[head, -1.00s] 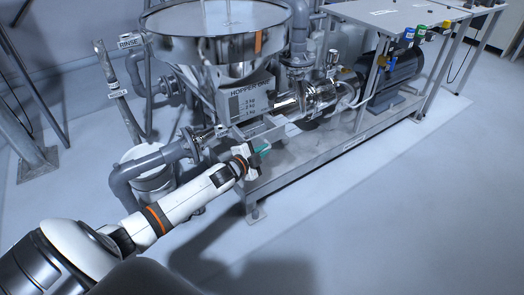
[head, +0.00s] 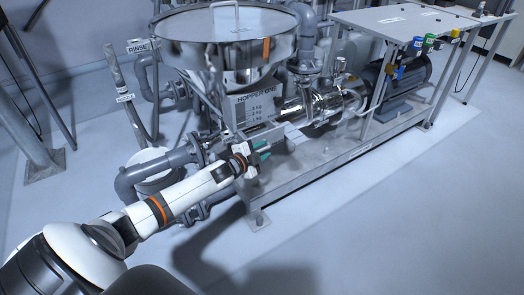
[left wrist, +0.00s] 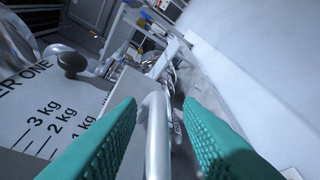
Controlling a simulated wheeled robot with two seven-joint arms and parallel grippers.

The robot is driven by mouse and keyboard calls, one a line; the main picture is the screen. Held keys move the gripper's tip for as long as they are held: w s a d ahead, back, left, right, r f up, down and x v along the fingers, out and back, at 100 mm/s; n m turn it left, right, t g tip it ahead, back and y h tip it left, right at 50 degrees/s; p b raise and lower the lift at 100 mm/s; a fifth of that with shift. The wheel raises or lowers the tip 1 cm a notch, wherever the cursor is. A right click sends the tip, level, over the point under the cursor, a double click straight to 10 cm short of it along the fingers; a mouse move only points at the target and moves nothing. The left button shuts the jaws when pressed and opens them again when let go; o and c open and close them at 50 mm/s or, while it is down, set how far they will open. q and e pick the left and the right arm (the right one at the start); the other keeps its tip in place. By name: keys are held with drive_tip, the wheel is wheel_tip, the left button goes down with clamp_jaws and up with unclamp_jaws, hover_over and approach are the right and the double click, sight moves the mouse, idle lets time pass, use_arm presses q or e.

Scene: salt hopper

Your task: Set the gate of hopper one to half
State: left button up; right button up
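Hopper one is a shiny steel bowl (head: 222,52) above a grey panel (head: 252,106) that reads HOPPER ONE with kg marks. The panel also shows at the left of the left wrist view (left wrist: 45,115). My left gripper (head: 264,151) is at the lower front of this panel, with its teal fingers apart. In the left wrist view, a pale metal bar (left wrist: 157,125) lies between the open fingers (left wrist: 160,108); I see no clear grip on it. I cannot tell whether this bar is the gate's handle, nor the gate's setting. My right gripper is not in view.
Grey pipes (head: 135,180) run close beside my left arm. A steel pump (head: 325,100), a motor (head: 405,78) and a metal table (head: 400,20) stand to the right. The floor (head: 400,220) in front is clear.

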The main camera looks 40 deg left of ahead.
use_arm(q)
drive_tip(key=shift+s, duration=0.1)
